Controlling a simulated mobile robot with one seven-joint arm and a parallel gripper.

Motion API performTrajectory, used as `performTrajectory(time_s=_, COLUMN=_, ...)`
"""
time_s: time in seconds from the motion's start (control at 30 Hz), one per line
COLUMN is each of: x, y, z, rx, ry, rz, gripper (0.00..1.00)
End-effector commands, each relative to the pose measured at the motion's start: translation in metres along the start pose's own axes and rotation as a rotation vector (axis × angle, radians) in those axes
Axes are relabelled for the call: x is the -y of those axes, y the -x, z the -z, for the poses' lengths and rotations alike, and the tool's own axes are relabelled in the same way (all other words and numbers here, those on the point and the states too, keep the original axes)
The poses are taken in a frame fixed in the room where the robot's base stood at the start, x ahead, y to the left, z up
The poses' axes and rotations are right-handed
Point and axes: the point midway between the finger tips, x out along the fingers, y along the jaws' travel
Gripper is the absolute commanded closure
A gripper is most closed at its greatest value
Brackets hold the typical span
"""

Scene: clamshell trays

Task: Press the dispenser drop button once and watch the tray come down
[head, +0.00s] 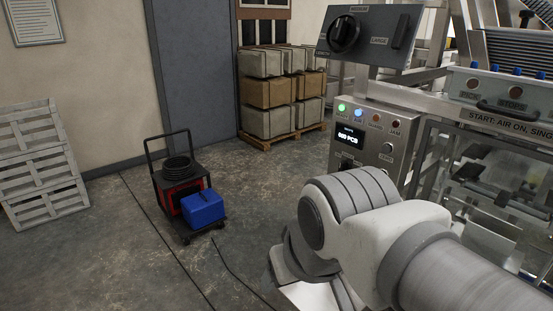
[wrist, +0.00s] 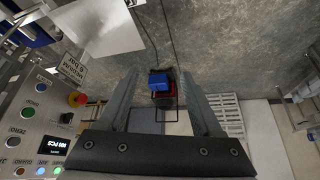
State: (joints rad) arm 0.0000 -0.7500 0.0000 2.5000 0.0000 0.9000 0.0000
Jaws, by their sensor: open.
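The control panel (head: 362,140) of the machine stands beyond my arm in the head view, with a lit display (head: 349,137), a row of lamps and a silver button (head: 388,147). In the wrist view the panel (wrist: 38,128) is at the left, with a green button (wrist: 41,87), a blue button (wrist: 28,112) and a red stop knob (wrist: 77,99). I cannot read which is the drop button. My gripper (wrist: 162,80) is open and empty, to the right of the panel and apart from it. My arm hides it in the head view. No tray is clearly recognisable.
A selector box (head: 368,35) with a black knob is above the panel. A clear-walled machine section (head: 480,190) stands at the right. A cart (head: 182,190) with a blue box (head: 203,208), stacked cartons (head: 268,92) and pallets (head: 42,160) stand around open floor.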

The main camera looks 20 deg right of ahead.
Motion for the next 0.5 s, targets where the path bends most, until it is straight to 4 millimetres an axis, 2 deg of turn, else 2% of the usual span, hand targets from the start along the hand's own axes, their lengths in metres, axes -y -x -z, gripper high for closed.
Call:
performTrajectory(time_s=0.03, x=0.0, y=0.0, z=0.0, rx=0.0, ry=0.0, rz=0.0, gripper=0.44)
performTrajectory(time_s=0.33, x=0.0, y=0.0, z=0.0, rx=0.0, ry=0.0, rz=0.0, gripper=0.98)
performTrajectory(time_s=0.5, x=0.0, y=0.0, z=0.0, rx=0.0, ry=0.0, rz=0.0, gripper=1.0)
